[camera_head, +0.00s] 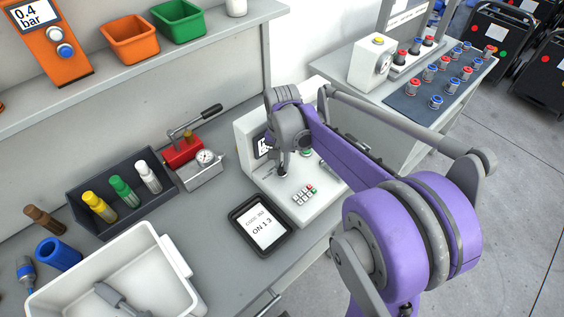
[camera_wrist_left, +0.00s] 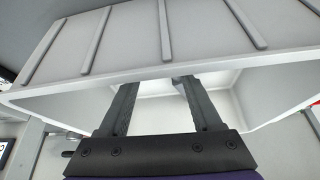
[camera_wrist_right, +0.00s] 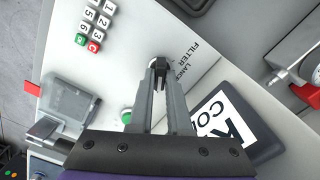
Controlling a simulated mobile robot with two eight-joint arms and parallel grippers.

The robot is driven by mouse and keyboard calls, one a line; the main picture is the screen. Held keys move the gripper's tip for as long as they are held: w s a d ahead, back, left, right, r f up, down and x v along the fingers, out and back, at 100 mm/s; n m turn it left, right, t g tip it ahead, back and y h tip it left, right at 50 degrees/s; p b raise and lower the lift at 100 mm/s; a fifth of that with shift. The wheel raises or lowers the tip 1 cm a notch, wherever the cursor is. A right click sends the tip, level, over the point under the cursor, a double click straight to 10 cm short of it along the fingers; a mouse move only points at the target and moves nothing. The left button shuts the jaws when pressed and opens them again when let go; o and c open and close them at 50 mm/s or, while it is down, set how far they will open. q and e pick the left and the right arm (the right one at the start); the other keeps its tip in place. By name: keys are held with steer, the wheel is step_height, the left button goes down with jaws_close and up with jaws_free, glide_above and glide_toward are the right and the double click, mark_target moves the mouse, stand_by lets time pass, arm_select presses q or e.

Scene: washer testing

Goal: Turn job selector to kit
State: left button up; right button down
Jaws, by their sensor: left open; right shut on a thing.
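The white panel (camera_head: 262,190) of the machine on the bench carries a dark job selector knob (camera_wrist_right: 158,64). My right gripper (camera_head: 282,170) is over the panel, its fingers shut on the knob; it also shows in the right wrist view (camera_wrist_right: 159,78). The fingers hide much of the knob, so its pointer cannot be read. The words FILTER and part of BALANCE (camera_wrist_right: 185,60) are printed beside it. The machine's screen (camera_wrist_right: 225,120) shows large letters, partly cut off. My left gripper (camera_wrist_left: 155,95) is open and empty at a white ribbed bin (camera_wrist_left: 130,45).
A keypad (camera_head: 304,195) and a green button (camera_wrist_right: 126,116) are near the knob.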

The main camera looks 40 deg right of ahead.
mark_target(282, 166)
stand_by(0.3)
steer(key=c, duration=0.9)
jaws_free()
steer(key=shift+o, duration=0.2)
steer(key=shift+r, duration=0.1)
arm_select(q)
steer(key=shift+w+r+p, duration=0.1)
steer(key=shift+r+p, duration=0.3)
steer(key=shift+r, duration=0.1)
arm_select(e)
step_height(282, 166, up, 11)
steer(key=shift+f, duration=0.2)
arm_select(q)
steer(key=shift+w+r, duration=0.1)
steer(key=shift+r, duration=0.1)
steer(key=shift+r+p, duration=0.2)
steer(key=shift+p, duration=0.1)
arm_select(e)
steer(key=s+a+f+n+t, duration=0.1)
steer(key=s+a+f+n, duration=0.2)
steer(key=s+a, duration=0.1)
steer(key=s+a+f+n+t, duration=0.2)
steer(key=s+a+f+n, duration=0.2)
steer(key=s+a, duration=0.1)
steer(key=s+a+f+n+t, duration=0.2)
steer(key=s+a+f+n, duration=0.1)
steer(key=s+a+n, duration=0.1)
steer(key=shift+s+a+f, duration=0.15)
steer(key=shift+s+a, duration=0.45)
steer(key=shift+a, duration=0.1)
